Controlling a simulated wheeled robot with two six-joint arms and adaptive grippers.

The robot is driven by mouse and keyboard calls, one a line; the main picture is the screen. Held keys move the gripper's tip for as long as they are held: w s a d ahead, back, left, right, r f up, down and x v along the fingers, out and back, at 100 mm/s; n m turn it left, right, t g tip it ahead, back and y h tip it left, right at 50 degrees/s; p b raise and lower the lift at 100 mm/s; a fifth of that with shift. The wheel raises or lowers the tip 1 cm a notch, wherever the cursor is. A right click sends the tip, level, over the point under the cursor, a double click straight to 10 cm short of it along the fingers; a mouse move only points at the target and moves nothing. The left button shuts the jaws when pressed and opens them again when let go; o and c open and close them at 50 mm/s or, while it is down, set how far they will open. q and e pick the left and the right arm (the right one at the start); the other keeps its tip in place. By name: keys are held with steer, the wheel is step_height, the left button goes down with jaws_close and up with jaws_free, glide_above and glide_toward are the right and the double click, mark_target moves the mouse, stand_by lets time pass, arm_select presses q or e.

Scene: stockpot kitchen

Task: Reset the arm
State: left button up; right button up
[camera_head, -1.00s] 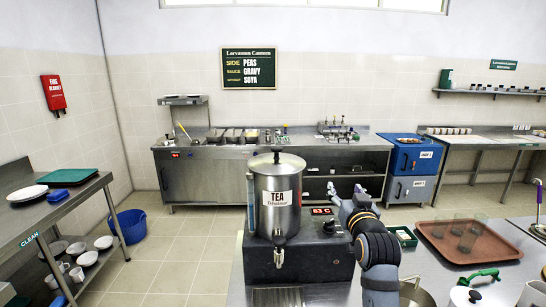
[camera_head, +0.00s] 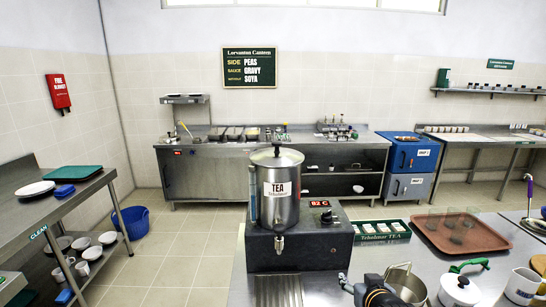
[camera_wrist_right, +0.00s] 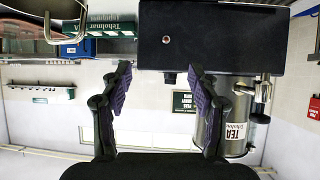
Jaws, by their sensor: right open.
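My right gripper (camera_head: 352,286) shows at the bottom edge of the head view, low in front of the tea urn's black base and left of a steel pan. Most of the arm is cut off by the frame. In the right wrist view, which looks upside down, the gripper (camera_wrist_right: 159,76) has its two fingers spread apart with nothing between them. The steel tea urn (camera_head: 277,205) stands upright on its black base (camera_head: 300,244). The urn also shows in the wrist view (camera_wrist_right: 232,125), beyond the right-hand finger. My left gripper is not in view.
A side shelf (camera_head: 60,200) with dishes stands at left.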

steer(key=s+d+f+g, duration=0.1)
steer(key=s+f+g, duration=0.2)
steer(key=s+f, duration=0.35)
steer(key=s+f+n+g, duration=0.1)
steer(key=s+f+g, duration=0.2)
steer(key=s, duration=0.7)
steer(key=s+d+f+g, duration=0.1)
steer(key=s+f+g, duration=0.1)
steer(key=s+f, duration=0.45)
steer(key=s+d+f+g+b, duration=0.1)
steer(key=s+f+b, duration=0.15)
steer(key=f, duration=1.25)
steer(key=s+d+f+g+b, duration=0.1)
steer(key=d+f+b, duration=0.15)
steer(key=f, duration=1.35)
steer(key=s+f+b, duration=0.3)
steer(key=s+f, duration=1.5)
steer(key=f, duration=0.1)
steer(key=shift+s+d+g, duration=0.15)
steer(key=shift+g, duration=0.15)
